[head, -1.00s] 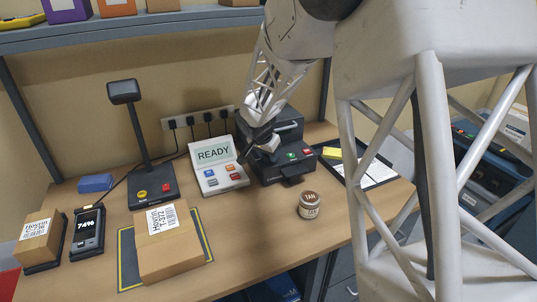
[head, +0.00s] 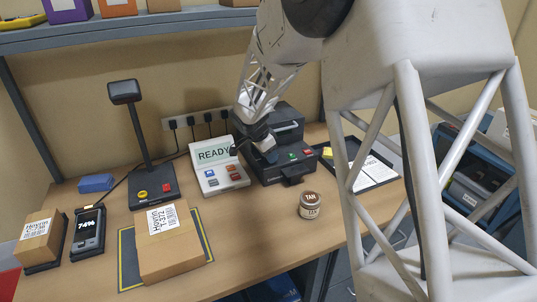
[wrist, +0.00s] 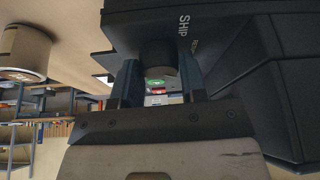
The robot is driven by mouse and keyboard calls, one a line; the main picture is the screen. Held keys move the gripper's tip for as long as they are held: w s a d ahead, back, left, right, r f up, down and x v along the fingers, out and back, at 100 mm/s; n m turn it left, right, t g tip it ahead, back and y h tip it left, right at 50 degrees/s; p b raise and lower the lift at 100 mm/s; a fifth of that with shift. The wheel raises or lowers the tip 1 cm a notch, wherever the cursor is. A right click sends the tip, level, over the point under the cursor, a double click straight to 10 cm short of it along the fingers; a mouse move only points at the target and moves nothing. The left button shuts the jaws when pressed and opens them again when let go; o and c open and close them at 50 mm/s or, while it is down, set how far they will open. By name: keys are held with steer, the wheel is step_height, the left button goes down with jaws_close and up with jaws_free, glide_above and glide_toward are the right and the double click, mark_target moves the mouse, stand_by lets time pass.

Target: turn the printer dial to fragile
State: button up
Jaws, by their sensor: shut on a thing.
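The black label printer (head: 290,135) stands at the back of the bench, right of the console. My gripper (head: 268,153) is at the printer's left front. In the wrist view, my gripper (wrist: 160,75) has one finger on each side of the dark round dial (wrist: 158,55) and is shut on it. The word SHIP shows on the printer face (wrist: 150,20) beside the dial, with part of another label below it. The dial's pointer and the word fragile cannot be made out. In the head view my gripper hides the dial.
A console (head: 216,168) reading READY stands just left of the printer. A scanner stand (head: 150,190) and a carton (head: 172,250) are further left.

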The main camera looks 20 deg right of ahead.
steer(key=o, duration=0.9)
steer(key=shift+v, duration=3.9)
